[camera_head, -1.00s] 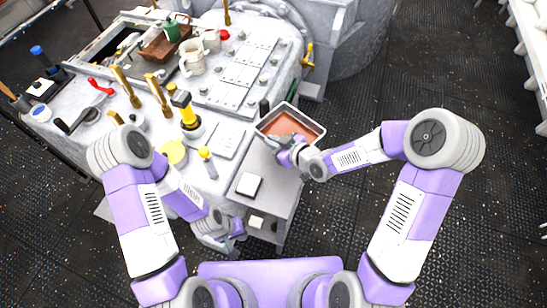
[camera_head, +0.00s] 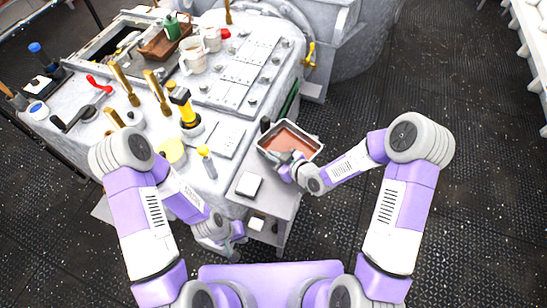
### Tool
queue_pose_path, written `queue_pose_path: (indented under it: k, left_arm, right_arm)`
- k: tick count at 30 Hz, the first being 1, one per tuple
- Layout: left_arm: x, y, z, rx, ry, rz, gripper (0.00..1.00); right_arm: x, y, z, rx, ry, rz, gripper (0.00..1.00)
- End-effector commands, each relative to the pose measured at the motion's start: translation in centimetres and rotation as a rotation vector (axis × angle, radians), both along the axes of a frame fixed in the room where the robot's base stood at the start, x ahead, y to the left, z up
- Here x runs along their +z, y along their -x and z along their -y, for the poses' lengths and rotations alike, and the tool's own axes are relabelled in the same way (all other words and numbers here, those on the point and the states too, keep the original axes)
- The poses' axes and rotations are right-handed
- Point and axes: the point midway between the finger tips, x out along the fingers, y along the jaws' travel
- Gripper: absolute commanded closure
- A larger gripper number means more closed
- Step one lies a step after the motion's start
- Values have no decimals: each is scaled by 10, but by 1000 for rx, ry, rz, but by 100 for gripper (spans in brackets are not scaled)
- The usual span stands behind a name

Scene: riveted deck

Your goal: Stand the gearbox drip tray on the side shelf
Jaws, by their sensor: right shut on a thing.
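The drip tray (camera_head: 293,136) is a shallow grey rectangular tray with a reddish-brown inside. It is level and over the far end of the side shelf (camera_head: 274,203), a grey stand against the near side of the machine. I cannot tell whether it touches the shelf top. My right gripper (camera_head: 281,157) is shut on the tray's near wall, its jaws partly hidden by the wrist. My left gripper (camera_head: 238,231) hangs low beside the shelf's left edge, apart from the tray. Its fingers are too small and covered to read.
A small white-topped block (camera_head: 249,185) lies on the near part of the shelf. A dark-topped post (camera_head: 265,125) stands close to the tray's left side. Yellow-capped fittings (camera_head: 187,111) and brass levers (camera_head: 158,90) rise from the machine top. Open dark deck lies to the right.

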Motion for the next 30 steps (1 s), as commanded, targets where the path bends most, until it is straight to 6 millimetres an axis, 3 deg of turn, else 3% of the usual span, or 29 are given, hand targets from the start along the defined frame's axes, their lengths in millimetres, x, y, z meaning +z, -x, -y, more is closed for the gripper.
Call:
queue_pose_path:
  k: [5, 6, 11, 23, 30]
  left_arm:
    - [-4, 0, 0, 0, 0, 0, 100]
    - [-4, 0, 0, 0, 0, 0, 100]
    - [-3, 0, 0, 0, 0, 0, 100]
    - [3, 0, 0, 0, 0, 0, 100]
    - [12, 0, 0, 0, 0, 0, 100]
  right_arm:
    - [-2, 0, -1, 1, -1, 3, 100]
    - [-3, 0, 0, 0, -1, -1, 91]
    - [-2, 0, 0, 0, 0, -2, 67]
    - [3, 1, 1, 0, 0, -2, 67]
    - [24, 31, 32, -4, 1, -3, 67]
